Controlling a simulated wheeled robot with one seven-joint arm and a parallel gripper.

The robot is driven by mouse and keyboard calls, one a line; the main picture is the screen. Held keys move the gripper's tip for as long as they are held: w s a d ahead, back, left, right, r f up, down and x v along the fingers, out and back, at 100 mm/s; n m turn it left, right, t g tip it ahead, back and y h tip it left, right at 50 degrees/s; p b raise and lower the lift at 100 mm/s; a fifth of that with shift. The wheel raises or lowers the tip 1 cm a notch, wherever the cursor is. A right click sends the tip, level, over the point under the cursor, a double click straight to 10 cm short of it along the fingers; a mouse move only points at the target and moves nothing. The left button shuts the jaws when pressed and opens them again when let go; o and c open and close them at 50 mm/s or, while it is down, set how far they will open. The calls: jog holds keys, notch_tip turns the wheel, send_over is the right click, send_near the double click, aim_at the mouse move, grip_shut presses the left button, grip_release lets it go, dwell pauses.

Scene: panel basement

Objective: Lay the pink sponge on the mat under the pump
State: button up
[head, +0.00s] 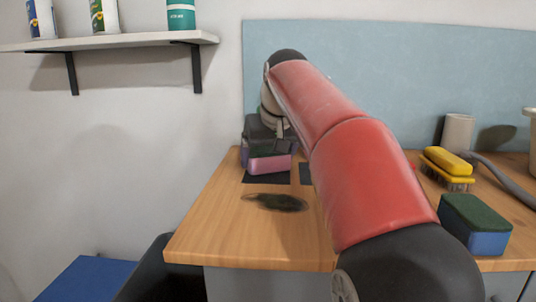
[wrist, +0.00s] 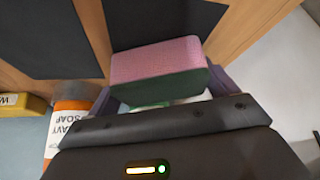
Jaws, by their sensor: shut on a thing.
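The pink sponge (head: 269,164), with a dark green layer, is between the purple fingers of my gripper (head: 268,157), which is shut on it. In the wrist view the sponge (wrist: 158,60) lies crosswise between both fingers (wrist: 162,85). A dark mat (head: 264,178) shows just below and in front of the sponge; I cannot tell whether they touch. In the wrist view this dark mat (wrist: 160,18) runs beyond the sponge, and a second dark mat (wrist: 45,40) lies to its left. The second mat (head: 306,174) is partly behind my arm.
A soap container (wrist: 69,120) stands left of my gripper in the wrist view. A yellow brush (head: 447,166), a blue-green sponge (head: 476,227), a beige cylinder (head: 457,132) and a grey hose (head: 505,182) are at right.

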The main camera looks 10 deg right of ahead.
jog(key=shift+f, duration=0.2)
jog(key=o, duration=0.9)
jog(key=shift+c, duration=0.2)
jog(key=shift+r, duration=0.1)
